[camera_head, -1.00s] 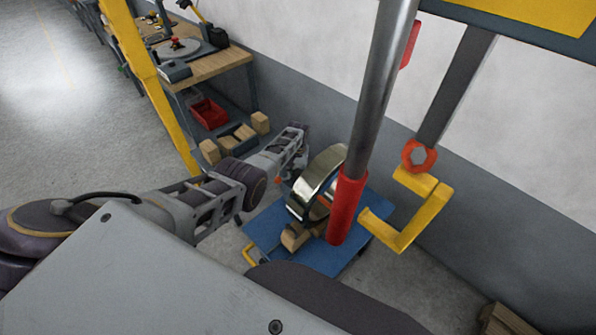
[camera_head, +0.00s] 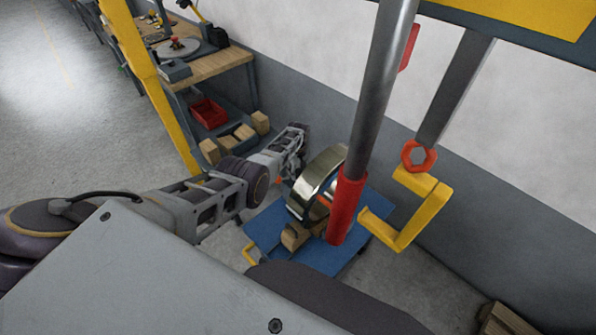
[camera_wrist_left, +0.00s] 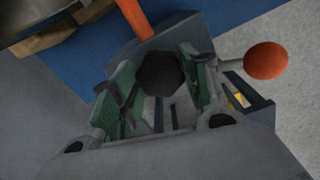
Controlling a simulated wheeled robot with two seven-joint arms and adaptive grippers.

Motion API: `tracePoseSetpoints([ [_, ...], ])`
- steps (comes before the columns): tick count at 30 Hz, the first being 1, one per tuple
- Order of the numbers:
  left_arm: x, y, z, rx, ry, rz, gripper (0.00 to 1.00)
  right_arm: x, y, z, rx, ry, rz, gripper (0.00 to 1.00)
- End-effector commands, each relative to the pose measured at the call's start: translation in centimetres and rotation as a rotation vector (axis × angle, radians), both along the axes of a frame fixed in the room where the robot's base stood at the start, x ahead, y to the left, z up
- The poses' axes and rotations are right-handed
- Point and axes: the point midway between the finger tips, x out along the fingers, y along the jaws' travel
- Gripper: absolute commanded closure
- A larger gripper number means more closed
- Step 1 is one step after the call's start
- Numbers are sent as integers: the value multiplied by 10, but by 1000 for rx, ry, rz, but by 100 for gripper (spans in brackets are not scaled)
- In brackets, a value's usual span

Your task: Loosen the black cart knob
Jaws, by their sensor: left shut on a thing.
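The black knob (camera_wrist_left: 160,73) shows in the left wrist view as a dark faceted cap on the grey cart bracket. My left gripper (camera_wrist_left: 158,82) has its green-padded fingers on both sides of the knob and is shut on it. In the head view my left arm reaches in from the left, and its wrist (camera_head: 285,148) is beside the blue cart (camera_head: 262,228). The knob is hidden in that view. My right gripper is not in view.
A shiny metal coil (camera_head: 312,190) stands on the cart by wooden blocks (camera_head: 293,236). A red-sleeved post (camera_head: 346,210) and yellow hook (camera_head: 425,215) are to the right. In the wrist view, an orange ball handle (camera_wrist_left: 266,60) is right of the fingers. Open floor lies at left.

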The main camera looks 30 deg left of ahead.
Motion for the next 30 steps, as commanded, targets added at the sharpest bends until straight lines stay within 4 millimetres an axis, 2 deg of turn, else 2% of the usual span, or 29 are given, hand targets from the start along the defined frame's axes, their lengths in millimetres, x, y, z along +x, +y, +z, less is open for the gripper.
tracePoseSetpoints([
  [7,0,0,0,0,-1,62,78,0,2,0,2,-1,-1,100],
  [20,0,0,0,-1,0,71,78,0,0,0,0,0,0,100],
  [21,0,0,0,-1,0,71,49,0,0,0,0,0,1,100],
  [25,0,0,0,0,-1,71,33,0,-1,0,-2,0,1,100],
  [30,0,0,0,0,-1,70,33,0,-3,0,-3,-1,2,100],
])
